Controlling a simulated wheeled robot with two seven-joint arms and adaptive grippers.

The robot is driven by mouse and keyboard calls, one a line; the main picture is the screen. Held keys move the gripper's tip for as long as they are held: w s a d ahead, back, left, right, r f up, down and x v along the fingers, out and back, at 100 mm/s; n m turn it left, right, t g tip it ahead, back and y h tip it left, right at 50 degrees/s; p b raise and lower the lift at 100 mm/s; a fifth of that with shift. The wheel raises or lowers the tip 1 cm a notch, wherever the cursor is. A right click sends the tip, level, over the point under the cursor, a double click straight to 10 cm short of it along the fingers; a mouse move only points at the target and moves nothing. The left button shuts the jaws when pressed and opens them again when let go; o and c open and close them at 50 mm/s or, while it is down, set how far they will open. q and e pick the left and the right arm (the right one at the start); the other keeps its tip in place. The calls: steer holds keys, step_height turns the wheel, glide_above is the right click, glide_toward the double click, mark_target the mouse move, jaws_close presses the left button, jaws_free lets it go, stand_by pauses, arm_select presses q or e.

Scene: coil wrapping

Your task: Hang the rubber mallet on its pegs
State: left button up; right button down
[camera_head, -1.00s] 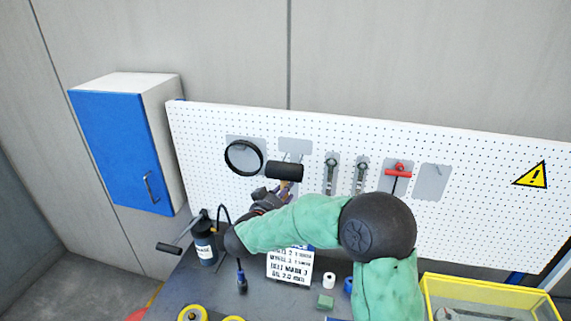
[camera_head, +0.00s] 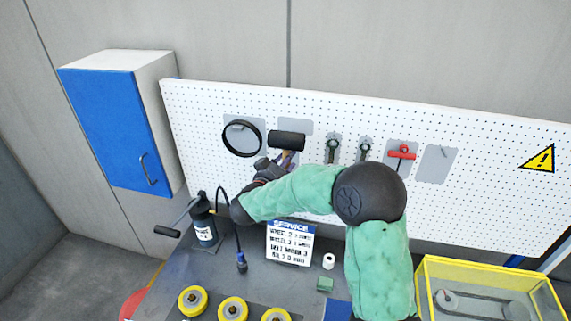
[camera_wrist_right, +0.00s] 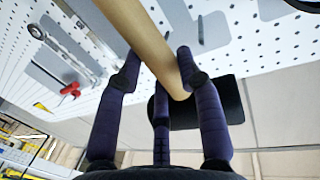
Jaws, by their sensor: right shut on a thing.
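The rubber mallet has a black head (camera_head: 287,141) and a pale wooden handle (camera_wrist_right: 150,35). My right gripper (camera_head: 284,161) is shut on the handle just below the head, its purple fingers around the wood in the right wrist view (camera_wrist_right: 165,78). The mallet is upright, head up, in front of the white pegboard. A grey backing plate (camera_head: 297,124) shows just behind and above the head; in the wrist view a dark peg (camera_wrist_right: 200,30) sticks out beside the handle. Whether the mallet touches the pegs cannot be told. My left gripper is out of view.
A black ring (camera_head: 241,123) hangs left of the mallet. Wrenches (camera_head: 332,148) and a red T-handle tool (camera_head: 402,154) hang right. Below on the bench stand a service sign (camera_head: 290,243), a dark pump bottle (camera_head: 204,222) and yellow rollers (camera_head: 233,309).

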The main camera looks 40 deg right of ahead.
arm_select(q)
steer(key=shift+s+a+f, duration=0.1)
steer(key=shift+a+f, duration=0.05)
arm_select(e)
steer(key=x, duration=0.3)
steer(key=shift+w+d+r, duration=0.2)
steer(key=shift+w, duration=0.35)
